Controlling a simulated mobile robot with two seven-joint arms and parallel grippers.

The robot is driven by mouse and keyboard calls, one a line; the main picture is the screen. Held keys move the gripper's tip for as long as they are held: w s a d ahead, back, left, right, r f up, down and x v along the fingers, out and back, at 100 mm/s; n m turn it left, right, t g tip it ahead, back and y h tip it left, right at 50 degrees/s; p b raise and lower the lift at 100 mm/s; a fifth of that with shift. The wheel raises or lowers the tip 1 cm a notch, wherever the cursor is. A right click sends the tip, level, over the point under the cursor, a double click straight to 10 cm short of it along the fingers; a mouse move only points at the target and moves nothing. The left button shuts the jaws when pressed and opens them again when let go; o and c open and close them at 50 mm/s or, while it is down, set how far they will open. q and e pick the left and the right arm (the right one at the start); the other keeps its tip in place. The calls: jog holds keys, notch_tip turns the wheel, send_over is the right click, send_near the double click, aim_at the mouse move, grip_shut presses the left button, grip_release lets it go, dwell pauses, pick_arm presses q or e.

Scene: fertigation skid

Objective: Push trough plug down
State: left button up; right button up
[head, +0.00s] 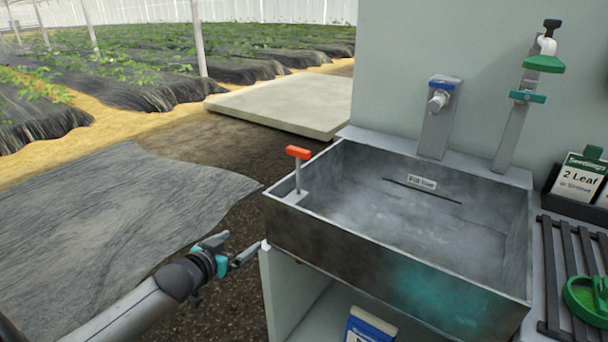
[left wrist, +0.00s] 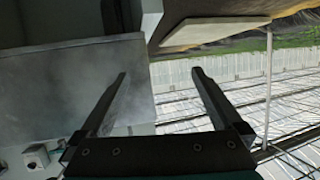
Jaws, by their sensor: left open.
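The trough plug (head: 298,153) shows in the head view as a red-orange cross handle on a thin upright rod at the left corner of the metal trough (head: 370,245). The handle stands well above the rim; the rod's lower end meets a small pale piece at that corner. My left gripper (head: 251,246) is left of and below the plug, outside the trough and apart from it. In the left wrist view the left gripper (left wrist: 160,74) has its two fingers spread with nothing between them. The plug cannot be made out in that view. My right gripper is not in view.
A tap (head: 438,100) and a green-handled valve pipe (head: 527,96) stand behind the trough. A slatted rack (head: 553,270) with a green coil (head: 588,300) is at the right. A blue-and-white box (head: 370,327) sits below. Open ground lies left.

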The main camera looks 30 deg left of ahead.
pick_arm(q)
jog(key=w+d+r+m+t+h+b, duration=0.1)
jog(key=w+d+r+t+h, duration=0.15)
jog(key=r, duration=1.05)
jog(key=m+t+h, duration=0.1)
jog(key=t+h, duration=0.1)
send_near(296, 151)
jog(key=shift+y, duration=0.45)
jog(key=shift+w+d+r+b, duration=0.2)
jog(key=shift+w+b, duration=0.55)
jog(key=shift+w, duration=1.35)
jog(key=shift+w+d+f+b, duration=0.2)
jog(key=shift+w+b, duration=0.6)
jog(key=shift+w, duration=1.3)
jog(key=shift+w+d+r+b, duration=0.25)
jog(key=shift+w+b, duration=0.5)
jog(key=shift+w, duration=1.35)
jog(key=shift+w+d+f, duration=0.1)
jog(key=shift+w+d, duration=0.05)
jog(key=shift+w, duration=0.45)
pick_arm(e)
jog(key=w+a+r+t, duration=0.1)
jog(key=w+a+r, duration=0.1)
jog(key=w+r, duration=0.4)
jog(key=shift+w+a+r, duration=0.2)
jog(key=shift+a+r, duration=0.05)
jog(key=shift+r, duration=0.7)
